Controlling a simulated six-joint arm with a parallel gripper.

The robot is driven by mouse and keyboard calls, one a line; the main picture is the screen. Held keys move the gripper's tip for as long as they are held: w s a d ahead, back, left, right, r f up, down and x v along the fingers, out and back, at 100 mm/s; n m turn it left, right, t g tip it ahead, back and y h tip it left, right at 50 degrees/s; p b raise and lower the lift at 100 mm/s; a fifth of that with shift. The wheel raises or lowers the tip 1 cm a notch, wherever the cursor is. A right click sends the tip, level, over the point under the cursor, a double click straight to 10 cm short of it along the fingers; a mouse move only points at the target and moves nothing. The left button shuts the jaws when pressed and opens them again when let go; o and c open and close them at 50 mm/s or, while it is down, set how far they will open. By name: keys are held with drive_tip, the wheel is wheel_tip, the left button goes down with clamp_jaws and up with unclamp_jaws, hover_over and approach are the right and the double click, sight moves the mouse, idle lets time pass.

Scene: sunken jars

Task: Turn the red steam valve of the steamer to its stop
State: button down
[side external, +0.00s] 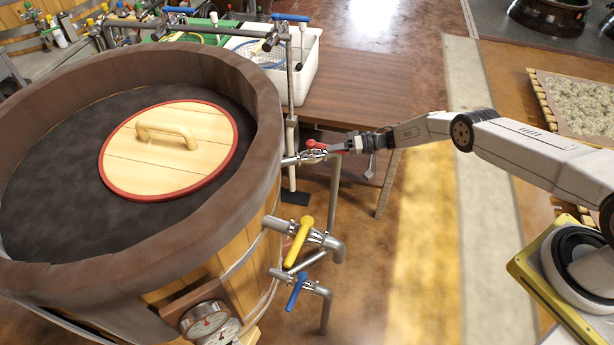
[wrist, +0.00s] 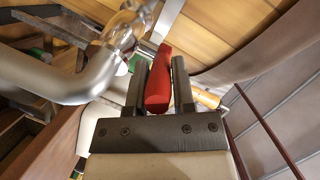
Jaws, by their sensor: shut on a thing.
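The wooden steamer (side external: 215,255) is a large round vat at the left of the side external view, with a round wooden lid on top. The red steam valve (side external: 316,144) sits on a metal pipe at its right side, near the rim. My gripper (side external: 352,145) reaches in from the right and is shut on the red handle. In the wrist view the red valve handle (wrist: 159,82) lies between the two fingers of my gripper (wrist: 158,80). Part of the handle is hidden by the gripper in the side external view.
A yellow valve (side external: 299,241) and a blue valve (side external: 297,290) stick out lower on the steamer. A vertical pipe (side external: 290,90) stands just behind the red valve. A wooden table (side external: 365,85) with a white bin (side external: 300,75) is behind.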

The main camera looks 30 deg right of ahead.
drive_tip(key=shift+c, duration=2.3)
unclamp_jaws()
drive_tip(key=shift+d, duration=0.1)
drive_tip(key=v, duration=0.7)
drive_tip(key=shift+d, duration=0.2)
drive_tip(key=shift+s+r, duration=0.15)
drive_tip(key=shift+c, duration=0.3)
